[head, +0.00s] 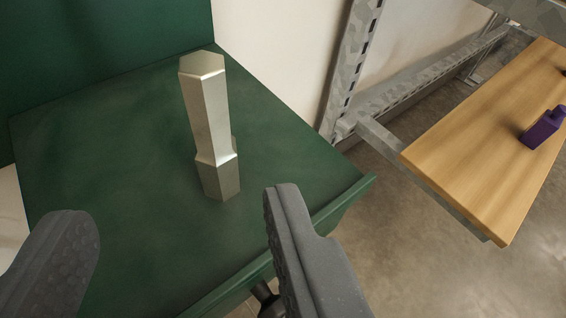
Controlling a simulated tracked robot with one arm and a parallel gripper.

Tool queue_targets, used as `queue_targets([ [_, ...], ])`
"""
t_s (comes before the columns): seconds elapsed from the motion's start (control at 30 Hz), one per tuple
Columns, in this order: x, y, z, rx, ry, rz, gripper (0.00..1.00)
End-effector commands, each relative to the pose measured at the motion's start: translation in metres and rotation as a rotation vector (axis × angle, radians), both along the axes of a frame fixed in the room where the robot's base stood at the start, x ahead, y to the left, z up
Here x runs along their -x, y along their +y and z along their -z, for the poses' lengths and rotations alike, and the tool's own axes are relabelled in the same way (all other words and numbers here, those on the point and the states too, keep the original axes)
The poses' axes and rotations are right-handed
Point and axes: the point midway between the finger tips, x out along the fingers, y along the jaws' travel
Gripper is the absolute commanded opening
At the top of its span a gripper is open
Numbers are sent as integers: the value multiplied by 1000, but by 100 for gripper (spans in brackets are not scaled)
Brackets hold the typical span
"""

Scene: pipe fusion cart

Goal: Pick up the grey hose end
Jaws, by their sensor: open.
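A grey metallic hexagonal piece (212,125), which looks like the grey hose end, stands upright on the green cart top (110,140). It has a wider collar near its lower part. My gripper (180,222) is open, with one dark finger at the lower left and the other at the lower right. The fingers are nearer the camera than the piece, and nothing is between them. The piece appears above the gap between the fingertips, apart from both. No part of the piece is hidden by the fingers.
A green panel (95,45) rises behind the cart top, and a raised green lip (335,205) runs along its right edge. At the right, a metal rack (350,65) holds a wooden shelf (470,150) with a purple object (542,128). Bare floor shows between them.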

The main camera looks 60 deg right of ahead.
Motion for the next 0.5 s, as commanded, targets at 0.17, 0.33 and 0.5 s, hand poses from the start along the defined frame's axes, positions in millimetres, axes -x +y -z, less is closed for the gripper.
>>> queue_targets([
  [0.17,-17,-30,14,3,0,22,50],
  [0.33,-37,-52,24,0,-3,26,50],
  [0.5,-48,-64,31,-1,1,26,50],
])
